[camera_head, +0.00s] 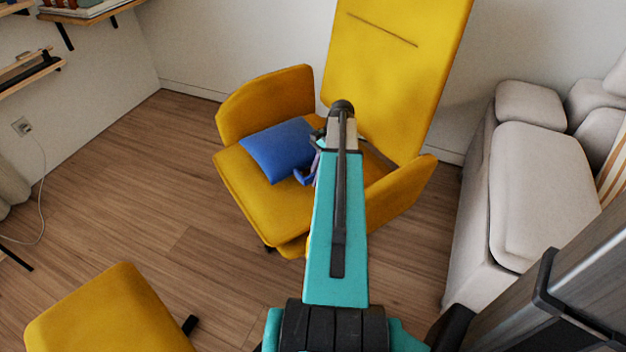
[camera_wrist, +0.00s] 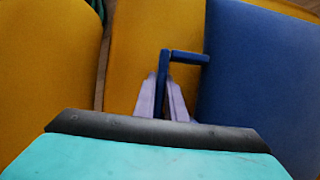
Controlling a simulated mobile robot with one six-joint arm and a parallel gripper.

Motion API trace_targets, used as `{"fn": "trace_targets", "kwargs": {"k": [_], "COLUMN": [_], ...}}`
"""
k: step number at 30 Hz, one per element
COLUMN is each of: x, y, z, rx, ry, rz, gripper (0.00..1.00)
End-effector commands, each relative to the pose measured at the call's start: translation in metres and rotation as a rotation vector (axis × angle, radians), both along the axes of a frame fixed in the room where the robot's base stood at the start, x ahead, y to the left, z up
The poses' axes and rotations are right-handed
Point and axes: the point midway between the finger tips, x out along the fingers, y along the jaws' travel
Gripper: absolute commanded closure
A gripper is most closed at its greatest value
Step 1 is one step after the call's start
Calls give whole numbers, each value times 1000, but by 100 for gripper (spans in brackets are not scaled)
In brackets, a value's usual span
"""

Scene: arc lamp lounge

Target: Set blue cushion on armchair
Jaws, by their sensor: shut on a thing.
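The blue cushion (camera_head: 277,150) is over the seat of the yellow armchair (camera_head: 262,212), towards its left armrest in the head view. It lies nearly flat; I cannot tell whether it rests fully on the seat. My gripper (camera_head: 315,168) is at the cushion's right side, partly hidden by my arm. In the wrist view the cushion (camera_wrist: 265,80) fills the right side, with a blue handle (camera_wrist: 188,56) sticking out from its edge. The lavender fingers of my gripper (camera_wrist: 163,78) are closed on that handle, above the yellow seat (camera_wrist: 150,30).
A grey sofa (camera_head: 540,190) stands to the right of the armchair. A yellow footstool-like piece (camera_head: 105,315) is at the lower left. Shelves (camera_head: 30,70) are on the left wall. The wooden floor (camera_head: 130,190) left of the armchair is clear.

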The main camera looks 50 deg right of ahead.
Motion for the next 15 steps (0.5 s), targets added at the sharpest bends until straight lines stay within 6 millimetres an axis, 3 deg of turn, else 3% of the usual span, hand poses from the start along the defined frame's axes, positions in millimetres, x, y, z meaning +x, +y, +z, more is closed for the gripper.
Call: {"fn": "trace_targets", "kwargs": {"k": [8,9,11,15], "x": [0,0,0,0], "y": [0,0,0,0], "z": [-2,-2,-2,-2], "rx": [0,0,0,0], "ry": [0,0,0,0], "rz": [1,0,0,1], "gripper": [100,83,72,71]}}
